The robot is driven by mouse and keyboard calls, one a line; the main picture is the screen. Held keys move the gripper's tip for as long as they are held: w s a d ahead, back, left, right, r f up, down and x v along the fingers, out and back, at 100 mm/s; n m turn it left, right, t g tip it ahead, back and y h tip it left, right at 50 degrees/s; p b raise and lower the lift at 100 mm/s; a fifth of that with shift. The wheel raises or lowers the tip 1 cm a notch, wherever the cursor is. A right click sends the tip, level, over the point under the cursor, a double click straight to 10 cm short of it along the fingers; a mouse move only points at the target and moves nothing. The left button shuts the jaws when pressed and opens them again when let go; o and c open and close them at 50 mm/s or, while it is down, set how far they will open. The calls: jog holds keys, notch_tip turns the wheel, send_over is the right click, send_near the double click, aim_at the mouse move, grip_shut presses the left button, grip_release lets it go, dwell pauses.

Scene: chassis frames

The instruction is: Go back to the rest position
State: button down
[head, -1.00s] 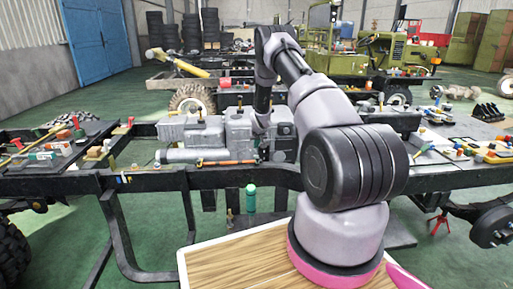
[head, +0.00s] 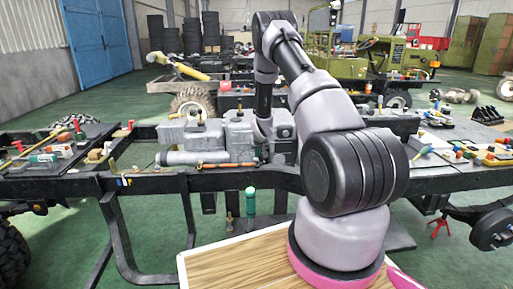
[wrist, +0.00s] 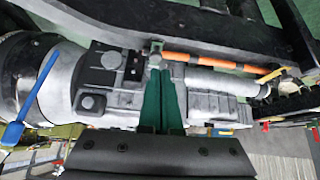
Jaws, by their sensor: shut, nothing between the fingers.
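My gripper shows in the wrist view as two green fingers (wrist: 163,75) close together, with nothing between them. They extend over the grey engine and gearbox block (wrist: 110,85); I cannot tell whether they touch it. In the head view my arm bends over at the top and its forearm comes down at the grey engine block (head: 205,133) on the black chassis frame. The fingers are too small to make out clearly there.
Black chassis rails (head: 150,183) cross in front of me. An orange rod (wrist: 210,62) lies along the block. Tools lie on the left tray (head: 60,150) and on the right side. A green bottle (head: 250,200) stands below the rail. A blue-handled tool (wrist: 22,118) shows at left.

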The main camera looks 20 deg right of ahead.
jog(key=shift+s+a+f, duration=0.15)
jog(key=shift+s+f, duration=0.1)
jog(key=shift+s, duration=0.35)
jog(key=s+a+r, duration=0.2)
jog(key=r, duration=0.9)
jog(key=s+a+r, duration=0.2)
jog(key=r, duration=0.8)
jog(key=s+a+r+m+y, duration=0.1)
jog(key=s+a+r, duration=0.1)
jog(key=s+r, duration=0.45)
jog(key=s+a+r+y, duration=0.1)
jog(key=s+a+r, duration=0.15)
jog(key=r, duration=0.65)
jog(key=s+a+r, duration=0.2)
jog(key=s+r, duration=0.1)
jog(key=s, duration=0.7)
jog(key=s+a+r+y, duration=0.1)
jog(key=s+r, duration=0.3)
jog(key=s, duration=0.6)
jog(key=s+a+r, duration=0.3)
jog(key=s+a, duration=0.1)
jog(key=s, duration=0.6)
jog(key=shift+r+m+y, duration=0.25)
jog(key=shift+m+y, duration=0.15)
